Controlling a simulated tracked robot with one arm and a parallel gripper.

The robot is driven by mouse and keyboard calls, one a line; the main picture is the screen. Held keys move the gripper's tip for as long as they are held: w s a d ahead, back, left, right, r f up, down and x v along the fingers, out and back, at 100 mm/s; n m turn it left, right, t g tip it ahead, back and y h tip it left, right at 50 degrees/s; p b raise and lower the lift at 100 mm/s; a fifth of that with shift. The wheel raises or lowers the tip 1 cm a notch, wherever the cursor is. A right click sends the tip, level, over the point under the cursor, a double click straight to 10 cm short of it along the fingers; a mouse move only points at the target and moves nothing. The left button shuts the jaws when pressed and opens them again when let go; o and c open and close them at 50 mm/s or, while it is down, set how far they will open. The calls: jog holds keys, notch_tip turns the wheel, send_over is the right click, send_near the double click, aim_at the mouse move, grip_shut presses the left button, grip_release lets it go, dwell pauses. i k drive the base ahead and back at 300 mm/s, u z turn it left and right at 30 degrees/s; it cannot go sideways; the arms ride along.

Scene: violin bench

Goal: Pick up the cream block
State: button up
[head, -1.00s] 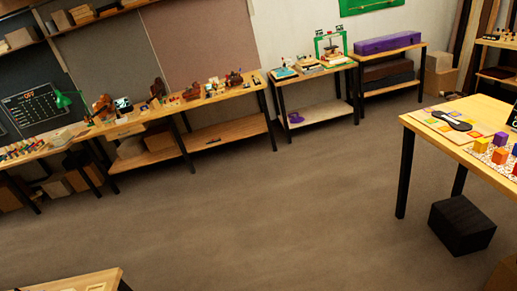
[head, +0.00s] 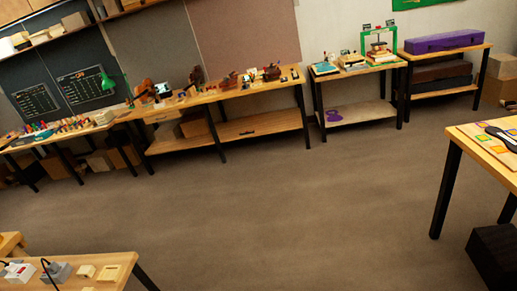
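No gripper shows in the head view. A small cream block (head: 86,271) lies on the wooden table at the lower left. Beside it is a wider, flat cream-yellow piece (head: 109,273), apart from it. I cannot tell for sure which of the two is the cream block the task names. Both are small and far off, near the right end of that table.
The lower left table (head: 122,258) also holds grey devices (head: 57,272) with dark cords. A long bench (head: 240,88) with tools runs along the back wall. Another table (head: 468,140) stands at right, with a black box (head: 495,255) beneath it. The floor between is clear.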

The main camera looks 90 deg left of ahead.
aim_at(87, 270)
jog(key=u, duration=2.75)
jog(key=i, duration=3.05)
jog(key=u, duration=2.8)
